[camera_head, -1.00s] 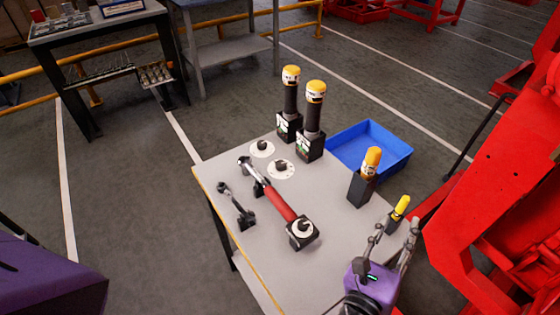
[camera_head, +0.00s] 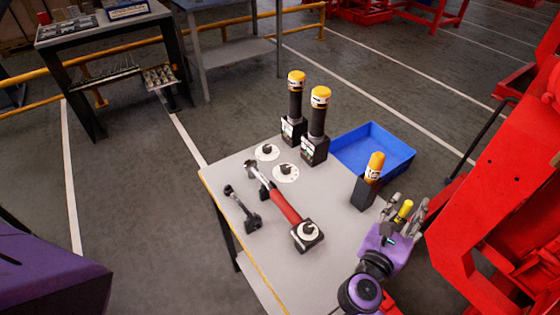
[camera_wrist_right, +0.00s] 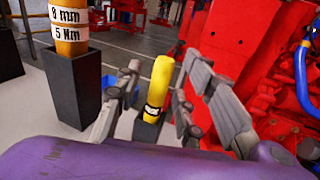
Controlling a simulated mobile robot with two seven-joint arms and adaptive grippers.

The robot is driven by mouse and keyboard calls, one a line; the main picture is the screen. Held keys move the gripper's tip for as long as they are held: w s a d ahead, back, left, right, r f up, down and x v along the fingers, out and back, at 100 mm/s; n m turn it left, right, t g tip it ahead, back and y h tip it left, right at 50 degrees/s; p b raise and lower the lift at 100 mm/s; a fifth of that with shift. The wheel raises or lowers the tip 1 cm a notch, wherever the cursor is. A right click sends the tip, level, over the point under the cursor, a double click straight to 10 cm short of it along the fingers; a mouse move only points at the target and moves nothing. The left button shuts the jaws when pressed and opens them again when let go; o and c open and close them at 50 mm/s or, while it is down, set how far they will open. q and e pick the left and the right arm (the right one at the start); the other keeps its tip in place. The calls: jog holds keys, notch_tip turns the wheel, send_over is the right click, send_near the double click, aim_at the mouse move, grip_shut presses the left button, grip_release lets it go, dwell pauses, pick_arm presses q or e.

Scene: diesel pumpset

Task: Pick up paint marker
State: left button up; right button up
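The paint marker (camera_head: 405,209) is a small yellow cylinder near the table's right edge. In the right wrist view the marker (camera_wrist_right: 158,85) stands nearly upright, its lower end in a small black holder (camera_wrist_right: 148,131). My right gripper (camera_head: 404,206) is open, with its grey fingers on either side of the marker. In the wrist view, gaps show between the marker and the fingers (camera_wrist_right: 157,88). No left gripper fingers show; only a purple part of mine is at the lower left.
A taller orange-capped tool in a black block (camera_head: 364,191) stands just left of the gripper. A blue bin (camera_head: 401,165) is behind it. Two yellow-topped tools (camera_head: 317,122) and a red-handled tool (camera_head: 284,206) occupy the table. Red machinery (camera_head: 500,215) rises at right.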

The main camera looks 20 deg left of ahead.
grip_shut()
notch_tip(320, 180, up, 9)
jog(key=shift+r+p, duration=0.1)
jog(key=shift+p, duration=0.65)
pick_arm(q)
jog(key=shift+w+r, duration=0.65)
jog(key=shift+r, duration=0.2)
pick_arm(e)
jog(key=shift+r, duration=0.45)
